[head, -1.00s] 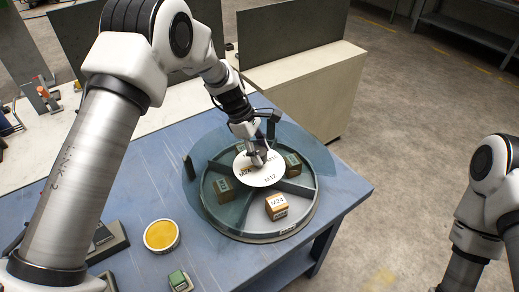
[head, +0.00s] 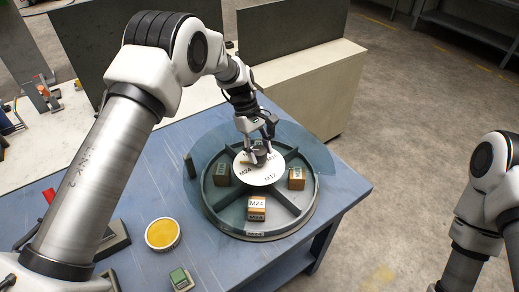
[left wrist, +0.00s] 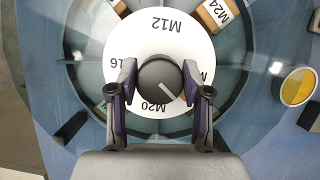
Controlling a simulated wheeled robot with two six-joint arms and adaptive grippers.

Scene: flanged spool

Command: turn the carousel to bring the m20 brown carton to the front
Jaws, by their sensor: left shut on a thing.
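The round grey carousel (head: 237,227) with dividing walls stands on the blue table. The carton marked M24 (head: 257,208) is at its front; it also shows top right in the left wrist view (left wrist: 214,14). One carton sits at the left (head: 222,174) and one at the right (head: 296,178); I cannot read their labels. Another at the back is mostly hidden behind my gripper. The white centre disc (head: 262,178) carries printed marks, M20 among them in the left wrist view. My left gripper (head: 261,155) is shut on the dark centre knob (left wrist: 158,82). My right gripper is out of view.
A clear shield (head: 318,160) curves around the carousel's back, with a dark post (head: 190,165) at its left end. A yellow round tin (head: 162,234) and a small green-topped block (head: 180,279) lie on the table at front left. A cream cabinet (head: 310,95) stands behind.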

